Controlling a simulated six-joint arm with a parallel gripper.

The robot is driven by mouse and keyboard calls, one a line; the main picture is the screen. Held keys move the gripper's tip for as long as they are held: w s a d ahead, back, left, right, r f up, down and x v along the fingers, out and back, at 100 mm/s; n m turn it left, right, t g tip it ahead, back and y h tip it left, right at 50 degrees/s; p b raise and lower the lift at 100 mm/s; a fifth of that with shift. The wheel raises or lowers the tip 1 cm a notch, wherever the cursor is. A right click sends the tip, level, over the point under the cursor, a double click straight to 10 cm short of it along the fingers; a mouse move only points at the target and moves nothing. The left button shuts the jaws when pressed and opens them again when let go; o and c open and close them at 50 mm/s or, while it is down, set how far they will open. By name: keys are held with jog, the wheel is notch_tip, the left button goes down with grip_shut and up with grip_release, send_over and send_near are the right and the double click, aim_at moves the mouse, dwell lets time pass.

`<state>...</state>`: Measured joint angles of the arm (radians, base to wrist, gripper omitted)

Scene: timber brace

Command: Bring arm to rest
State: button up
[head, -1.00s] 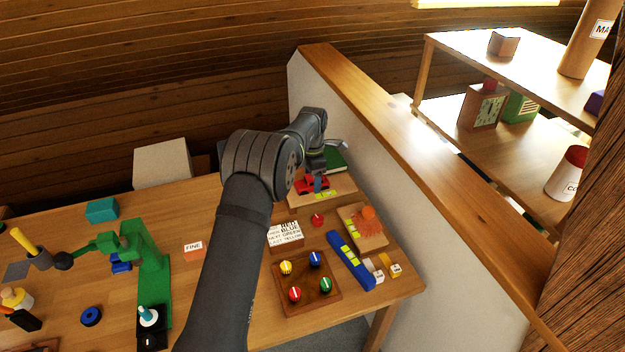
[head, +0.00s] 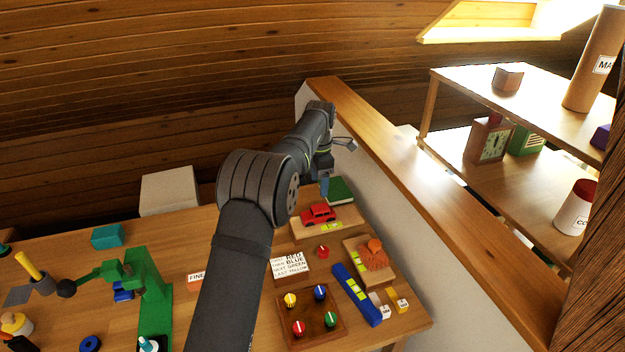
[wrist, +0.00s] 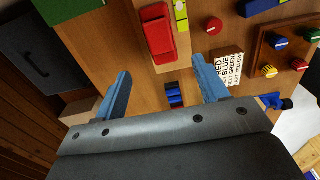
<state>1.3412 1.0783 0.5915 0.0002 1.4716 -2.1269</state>
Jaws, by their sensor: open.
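My gripper (head: 325,187) hangs above the back right of the workbench (head: 190,245), behind the red toy car in the head view. In the wrist view its two blue fingers stand wide apart, with nothing held between them (wrist: 165,86).
A wood-topped partition (head: 400,150) runs close on the right of my arm, with shelves beyond. A green book (head: 340,190), a knob board (head: 308,318), a lettered card (head: 289,266) and a blue level (head: 356,294) crowd the right side. A green stand (head: 152,290) is left.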

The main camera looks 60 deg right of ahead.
aim_at(319, 208)
jog(key=shift+f, duration=0.15)
notch_tip(319, 208, down, 12)
jog(key=shift+r, duration=2)
jog(key=shift+f, duration=0.15)
